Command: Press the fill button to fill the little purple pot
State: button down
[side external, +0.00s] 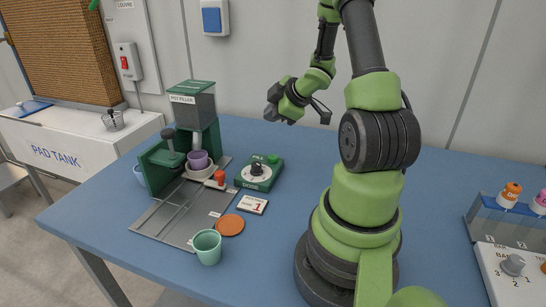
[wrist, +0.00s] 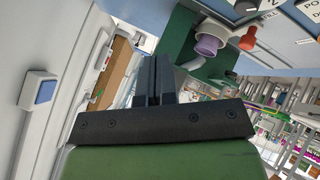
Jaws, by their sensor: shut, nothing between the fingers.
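The little purple pot (side external: 198,159) sits in a white holder under the spout of the green pot filler (side external: 180,152). It also shows in the wrist view (wrist: 207,45), near the top. The green fill button (side external: 273,158) is on the back right of the green dose box (side external: 259,182), which has a dial (side external: 257,169) and stands right of the filler. My gripper (side external: 271,104) is in the air above and behind the dose box, apart from the button. Its fingers (wrist: 154,65) are together and empty. I cannot make out the button in the wrist view.
A red knob (side external: 219,177) stands by the holder. A card marked 1 (side external: 252,206), an orange disc (side external: 230,225) and a mint cup (side external: 207,248) are in front. A rack with small bottles (side external: 510,212) is far right. The table's back is clear.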

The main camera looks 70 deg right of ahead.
aim_at(273, 158)
jog(key=shift+f, duration=4.4)
jog(key=shift+f, duration=0.1)
jog(key=shift+f, duration=0.3)
jog(key=shift+f, duration=0.5)
jog(key=shift+r, duration=0.9)
jog(key=shift+r, duration=2.55)
